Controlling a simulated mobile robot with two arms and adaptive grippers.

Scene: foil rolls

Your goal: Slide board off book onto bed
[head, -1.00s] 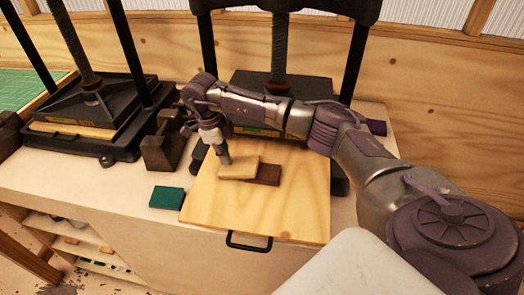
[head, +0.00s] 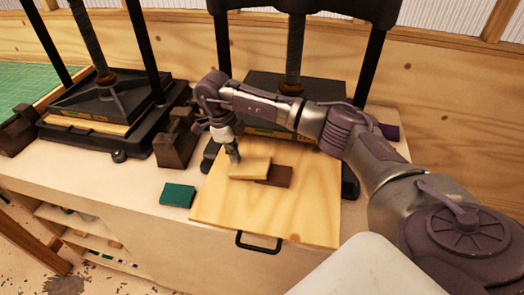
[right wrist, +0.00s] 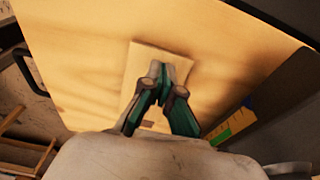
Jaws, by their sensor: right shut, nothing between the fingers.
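A small light wooden board (head: 250,165) lies flat on a dark brown book (head: 275,178), sticking out past its left side. Both are on the wide pale wooden bed (head: 300,215) of the middle press. My right gripper (head: 235,158) points down at the board's left part with its fingers shut and empty. In the right wrist view the closed fingertips (right wrist: 164,70) are over the board (right wrist: 145,60), touching it or very close; a bit of the book (right wrist: 147,124) shows below. My left gripper is out of view.
A green block (head: 178,195) lies left of the bed on the pale counter. A black handle (head: 258,243) is on the bed's front edge. The bed's front half is clear.

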